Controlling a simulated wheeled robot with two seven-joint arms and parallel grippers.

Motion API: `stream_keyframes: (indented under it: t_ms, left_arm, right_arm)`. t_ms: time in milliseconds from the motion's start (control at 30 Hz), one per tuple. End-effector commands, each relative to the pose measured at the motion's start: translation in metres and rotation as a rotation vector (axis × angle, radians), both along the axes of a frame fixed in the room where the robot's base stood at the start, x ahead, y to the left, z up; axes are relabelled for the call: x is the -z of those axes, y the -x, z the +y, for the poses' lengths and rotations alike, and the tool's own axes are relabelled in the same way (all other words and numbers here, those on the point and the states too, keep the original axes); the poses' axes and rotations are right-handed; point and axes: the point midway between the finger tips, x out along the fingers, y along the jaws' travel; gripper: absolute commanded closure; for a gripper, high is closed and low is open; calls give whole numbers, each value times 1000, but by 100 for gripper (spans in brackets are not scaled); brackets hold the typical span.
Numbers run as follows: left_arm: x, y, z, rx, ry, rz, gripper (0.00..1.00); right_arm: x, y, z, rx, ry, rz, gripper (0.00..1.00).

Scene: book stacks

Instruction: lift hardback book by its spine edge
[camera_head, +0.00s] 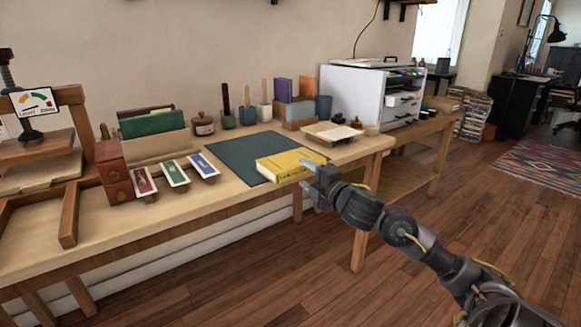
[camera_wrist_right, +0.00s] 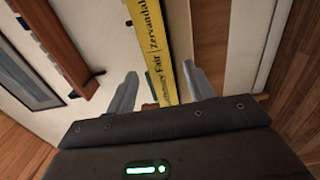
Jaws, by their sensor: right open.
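A yellow hardback book (camera_head: 284,165) lies flat on the dark green mat (camera_head: 236,154) near the table's front edge, with dark lettering on its near side. My right gripper (camera_head: 307,176) is open at the book's right end, and one finger overlaps that end in the head view. In the right wrist view, the yellow spine (camera_wrist_right: 155,45) with dark lettering runs between the two open fingers of my right gripper (camera_wrist_right: 161,86). I cannot tell whether the fingers touch the book. My left gripper is out of view.
Left of the mat, red, green and blue pieces (camera_head: 174,173) lie near the front edge. A tray with a pale top (camera_head: 332,132) stands right of the mat, before a white cabinet (camera_head: 368,97). Pots with upright tools (camera_head: 246,115) line the back. Floor in front is clear.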

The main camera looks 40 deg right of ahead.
Motion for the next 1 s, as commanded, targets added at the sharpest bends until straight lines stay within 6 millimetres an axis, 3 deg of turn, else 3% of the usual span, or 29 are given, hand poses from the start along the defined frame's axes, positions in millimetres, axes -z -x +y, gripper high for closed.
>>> stream_keyframes:
  t_ms: [200, 500, 900, 1000]
  left_arm:
    - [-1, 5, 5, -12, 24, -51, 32]
    - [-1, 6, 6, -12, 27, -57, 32]
    - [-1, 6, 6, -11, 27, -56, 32]
    - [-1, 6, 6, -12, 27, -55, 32]
  right_arm:
    - [1, -22, -2, 1, 1, -1, 47]
    - [1, -24, -1, 0, 1, 0, 49]
    - [1, -24, -1, 0, 1, 0, 100]
    - [1, -24, -1, 0, 1, 0, 100]
